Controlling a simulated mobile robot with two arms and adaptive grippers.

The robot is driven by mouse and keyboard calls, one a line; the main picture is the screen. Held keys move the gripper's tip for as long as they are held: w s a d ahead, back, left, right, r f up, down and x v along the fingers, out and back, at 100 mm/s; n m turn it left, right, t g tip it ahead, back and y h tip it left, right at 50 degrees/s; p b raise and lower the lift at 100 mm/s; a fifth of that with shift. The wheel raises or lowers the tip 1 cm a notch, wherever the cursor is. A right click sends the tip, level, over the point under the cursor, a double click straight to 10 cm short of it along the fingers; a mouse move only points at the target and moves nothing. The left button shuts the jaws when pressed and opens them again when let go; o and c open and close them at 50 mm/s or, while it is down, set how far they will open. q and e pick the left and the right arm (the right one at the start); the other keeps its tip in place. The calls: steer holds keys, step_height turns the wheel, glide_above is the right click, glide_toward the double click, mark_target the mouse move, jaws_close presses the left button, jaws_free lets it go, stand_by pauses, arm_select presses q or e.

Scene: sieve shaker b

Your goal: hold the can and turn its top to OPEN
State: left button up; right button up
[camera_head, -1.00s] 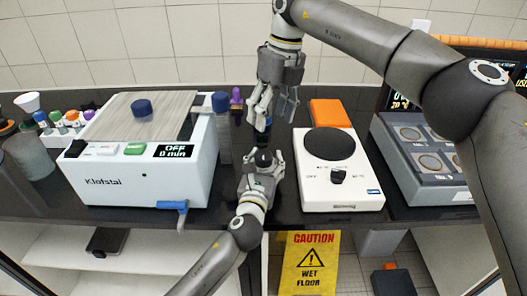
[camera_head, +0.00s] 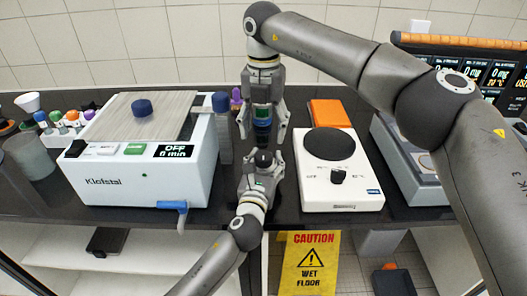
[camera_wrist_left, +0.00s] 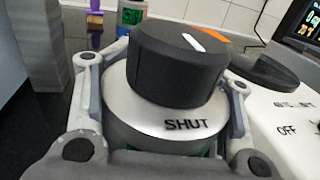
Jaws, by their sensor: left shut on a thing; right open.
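The can (camera_wrist_left: 150,132) is silver with a broad black knob (camera_wrist_left: 170,72) on top. A white mark shows on the knob, and SHUT is printed on the rim in front of it. OPEN is not visible. My left gripper (camera_head: 263,161) is shut on the can, with a finger on each side in the left wrist view. In the head view the knob (camera_head: 263,156) shows as a small dark cap between its fingers. My right gripper (camera_head: 262,134) is open, just above the knob in the picture, fingers pointing down and apart. It is not in the left wrist view.
A white Klofstal machine (camera_head: 140,175) stands left, its display reading OFF. A white plate device (camera_head: 341,190) with a dark round top stands right. A small blue-green item (camera_head: 262,114) shows between my right fingers, apparently behind them, near a purple piece (camera_head: 236,97).

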mark_target(264, 155)
step_height(264, 155, down, 7)
steer(key=shift+f, duration=0.2)
steer(key=c, duration=1)
